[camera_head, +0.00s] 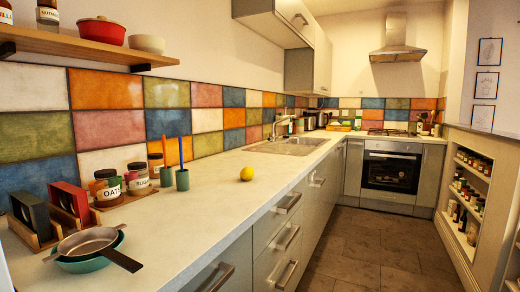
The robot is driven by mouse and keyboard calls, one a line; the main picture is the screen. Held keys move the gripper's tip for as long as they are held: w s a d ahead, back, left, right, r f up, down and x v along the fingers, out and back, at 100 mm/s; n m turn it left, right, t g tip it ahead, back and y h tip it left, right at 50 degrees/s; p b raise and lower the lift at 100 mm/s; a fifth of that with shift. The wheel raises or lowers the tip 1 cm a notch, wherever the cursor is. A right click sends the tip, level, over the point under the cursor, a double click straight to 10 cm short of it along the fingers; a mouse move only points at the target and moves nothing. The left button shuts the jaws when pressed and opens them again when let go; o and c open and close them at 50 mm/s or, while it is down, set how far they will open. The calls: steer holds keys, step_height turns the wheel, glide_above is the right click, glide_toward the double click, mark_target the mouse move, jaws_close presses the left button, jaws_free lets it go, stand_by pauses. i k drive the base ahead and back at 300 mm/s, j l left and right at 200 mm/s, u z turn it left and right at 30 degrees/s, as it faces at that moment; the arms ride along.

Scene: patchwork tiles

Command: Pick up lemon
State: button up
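A yellow lemon (247,174) lies on the pale countertop (205,205), near the middle of the view. It sits apart from other things, between two dark green cups on its left and the sink beyond it. The whole lemon shows and nothing covers it. My gripper is not in view.
Two green cups (182,179) holding an orange and a blue item, jars (106,188), and stacked pans (90,244) stand left of the lemon. A sink (290,146) lies beyond it. Open floor (375,240) runs right of the counter, with shelves (465,200) at far right.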

mark_target(247, 173)
steer(key=i+l, duration=0.2)
steer(key=i, duration=0.25)
steer(key=i+l, duration=0.15)
steer(key=i, duration=0.25)
steer(key=i+l, duration=0.2)
steer(key=i, duration=0.25)
steer(key=i+l+u, duration=0.1)
steer(key=i, duration=0.35)
steer(key=i+l, duration=0.25)
steer(key=i, duration=0.2)
